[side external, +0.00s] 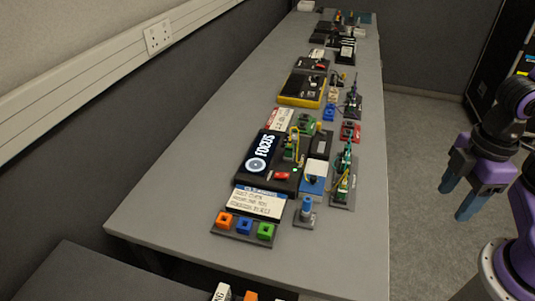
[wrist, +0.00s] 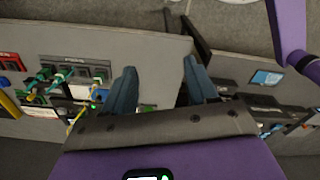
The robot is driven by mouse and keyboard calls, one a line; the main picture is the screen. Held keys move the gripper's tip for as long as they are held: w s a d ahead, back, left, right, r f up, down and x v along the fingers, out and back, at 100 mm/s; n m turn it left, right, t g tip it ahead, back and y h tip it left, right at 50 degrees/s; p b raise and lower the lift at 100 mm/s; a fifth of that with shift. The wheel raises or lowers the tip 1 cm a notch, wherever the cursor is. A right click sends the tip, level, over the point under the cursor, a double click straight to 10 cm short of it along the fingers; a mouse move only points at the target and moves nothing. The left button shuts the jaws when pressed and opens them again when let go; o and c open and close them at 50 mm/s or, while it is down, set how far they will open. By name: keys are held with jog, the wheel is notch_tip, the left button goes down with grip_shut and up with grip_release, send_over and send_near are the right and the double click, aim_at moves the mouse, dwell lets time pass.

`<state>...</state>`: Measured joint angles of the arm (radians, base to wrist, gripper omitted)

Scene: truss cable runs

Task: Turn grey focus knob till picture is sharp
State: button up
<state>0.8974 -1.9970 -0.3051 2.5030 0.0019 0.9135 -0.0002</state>
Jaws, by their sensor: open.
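A black unit marked FOCUS (side external: 267,146) lies on the long grey table in the side view. A red part (side external: 281,175) sits on the unit's lower edge. My gripper (side external: 455,203) is right of the table in the side view, clear of everything there. Its two blue-grey fingers are apart and empty. The wrist view shows the open gripper (wrist: 159,70) with nothing between the fingertips.
A tray with orange, blue and green blocks (side external: 243,228) lies at the near table end. A blue peg on a base (side external: 305,211) stands beside it. A plate with green connectors (side external: 342,178) is near the right edge. More devices (side external: 302,88) line the table further back.

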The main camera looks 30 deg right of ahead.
jog(key=w+a+r+m+y, duration=0.1)
jog(key=w+a, duration=0.5)
jog(key=w, duration=0.5)
jog(key=m+t+y, duration=0.1)
jog(key=m+t, duration=0.2)
jog(key=m, duration=0.1)
send_over(295, 137)
jog(key=s+d, duration=0.5)
jog(key=s, duration=0.1)
notch_tip(295, 137, down, 4)
jog(key=x, duration=1.8)
jog(key=shift+w+a+r, duration=0.25)
jog(key=shift+w+a, duration=0.1)
jog(key=shift+a, duration=0.05)
jog(key=shift+c, duration=0.4)
jog(key=c, duration=1)
